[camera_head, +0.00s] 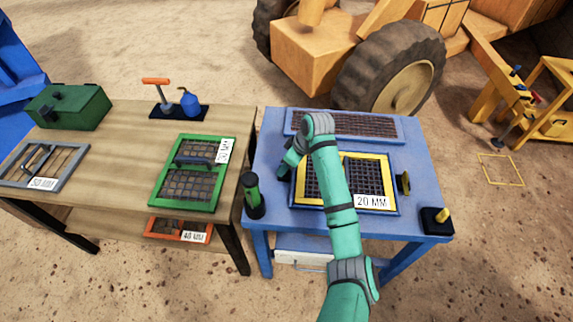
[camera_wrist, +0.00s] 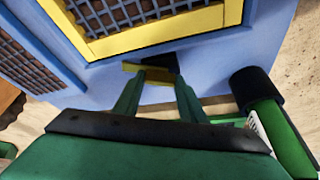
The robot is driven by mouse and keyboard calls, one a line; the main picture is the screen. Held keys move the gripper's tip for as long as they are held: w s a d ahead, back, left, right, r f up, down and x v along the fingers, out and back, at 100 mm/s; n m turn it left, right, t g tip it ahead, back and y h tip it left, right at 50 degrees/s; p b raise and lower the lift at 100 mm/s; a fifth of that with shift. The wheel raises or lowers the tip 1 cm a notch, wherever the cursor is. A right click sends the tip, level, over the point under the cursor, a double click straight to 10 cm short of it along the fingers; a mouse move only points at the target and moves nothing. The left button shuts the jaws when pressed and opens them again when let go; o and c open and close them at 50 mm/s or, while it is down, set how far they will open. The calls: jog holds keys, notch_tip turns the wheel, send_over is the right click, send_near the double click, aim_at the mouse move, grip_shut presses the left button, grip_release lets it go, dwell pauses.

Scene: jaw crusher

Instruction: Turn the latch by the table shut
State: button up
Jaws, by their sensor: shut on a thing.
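The yellow-framed 20 MM screen (camera_head: 379,202) lies flat on the blue table (camera_head: 422,165). My gripper (camera_head: 285,172) reaches down at the screen's left side, toward the wooden table. In the wrist view, my gripper's fingertips (camera_wrist: 162,76) are closed on a small yellow and dark latch (camera_wrist: 133,68) just outside the yellow frame (camera_wrist: 165,33). The latch appears to lie roughly along the frame edge; the fingers partly cover it, so its exact angle is hard to tell. In the head view my gripper hides this latch. Another dark latch (camera_head: 403,183) stands at the screen's right side.
A green and black cylinder (camera_head: 253,193) stands at the table's left corner, close to my gripper; it also shows in the wrist view (camera_wrist: 258,88). A black block with a yellow peg (camera_head: 437,220) is at the right corner. The wooden table (camera_head: 115,150) adjoins on the left.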

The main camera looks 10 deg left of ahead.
jog(key=m, duration=0.2)
jog(key=m+t, duration=0.1)
jog(key=m, duration=0.1)
jog(key=shift+s+a+m+t+h, duration=0.2)
jog(key=shift+m+t+h, duration=0.1)
jog(key=shift+h, duration=0.1)
jog(key=m+h, duration=0.1)
jog(key=m, duration=0.1)
jog(key=shift+m+t, duration=0.3)
jog(key=shift+m, duration=0.1)
jog(key=m+h, duration=0.1)
jog(key=m, duration=0.1)
jog(key=m+h, duration=0.1)
jog(key=m, duration=0.2)
jog(key=shift+a+t, duration=0.15)
jog(key=shift+t, duration=0.15)
jog(key=shift+m, duration=0.4)
jog(key=o, duration=1.1)
jog(key=shift+c, duration=0.2)
jog(key=shift+r, duration=0.1)
